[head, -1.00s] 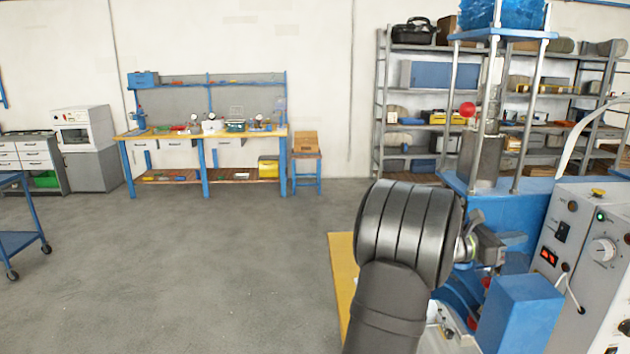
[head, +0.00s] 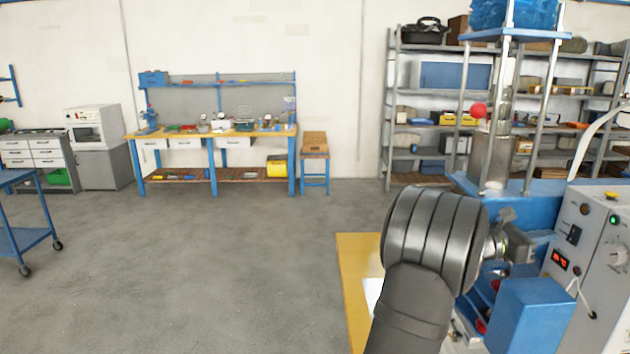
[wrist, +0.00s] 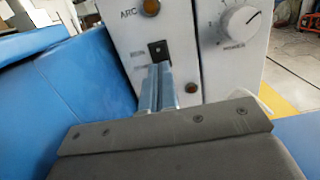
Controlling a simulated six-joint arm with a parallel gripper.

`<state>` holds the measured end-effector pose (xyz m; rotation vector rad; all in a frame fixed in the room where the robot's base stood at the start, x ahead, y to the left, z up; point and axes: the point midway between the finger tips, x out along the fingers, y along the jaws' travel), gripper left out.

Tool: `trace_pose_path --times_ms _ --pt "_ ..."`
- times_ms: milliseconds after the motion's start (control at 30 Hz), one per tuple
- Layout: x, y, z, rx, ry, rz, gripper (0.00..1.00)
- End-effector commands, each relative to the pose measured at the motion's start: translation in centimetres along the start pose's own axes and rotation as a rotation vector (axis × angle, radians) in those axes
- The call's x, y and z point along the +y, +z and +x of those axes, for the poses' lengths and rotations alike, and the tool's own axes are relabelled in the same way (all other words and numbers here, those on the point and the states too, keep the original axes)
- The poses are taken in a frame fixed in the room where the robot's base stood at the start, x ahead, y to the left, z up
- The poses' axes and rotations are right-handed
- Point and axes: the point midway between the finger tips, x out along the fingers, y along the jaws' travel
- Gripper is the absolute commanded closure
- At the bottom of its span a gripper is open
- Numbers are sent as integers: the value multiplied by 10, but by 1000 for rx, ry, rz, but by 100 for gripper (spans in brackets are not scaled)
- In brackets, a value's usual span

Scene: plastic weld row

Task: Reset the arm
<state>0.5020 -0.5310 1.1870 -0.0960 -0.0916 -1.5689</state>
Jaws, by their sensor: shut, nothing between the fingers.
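My gripper (head: 518,243) is at the right in the head view, beyond my black arm, beside the blue machine. Its fingertips are hard to make out there. In the wrist view the two metal fingers (wrist: 166,88) are together with nothing between them. They point at the front panel of a light grey control box (wrist: 185,25), towards a small black switch (wrist: 158,50). I cannot tell whether they touch it. The same control box (head: 588,240) stands at the right edge of the head view, with a red display and a green light.
A blue machine frame (head: 520,187) with upright posts stands close behind my gripper. A blue block (head: 535,312) is in front of it. A yellow tabletop (head: 355,270) lies left of my arm. Open floor (head: 200,270) spreads left, with a workbench (head: 215,137) at the wall.

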Motion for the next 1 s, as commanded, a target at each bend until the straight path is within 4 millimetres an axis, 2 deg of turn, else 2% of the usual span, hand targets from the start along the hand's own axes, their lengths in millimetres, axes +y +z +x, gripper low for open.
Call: trace_pose_path --times_ms 33,67,200,533,600,1000 --pt "-1 10 9 -3 -2 5 100" --pt "1 12 6 -2 2 5 100" --pt "2 20 -26 -1 6 3 100" --pt "1 35 -89 0 4 2 100" --pt "-1 28 -67 -1 -4 0 100" --pt "-1 8 12 0 -2 1 100"
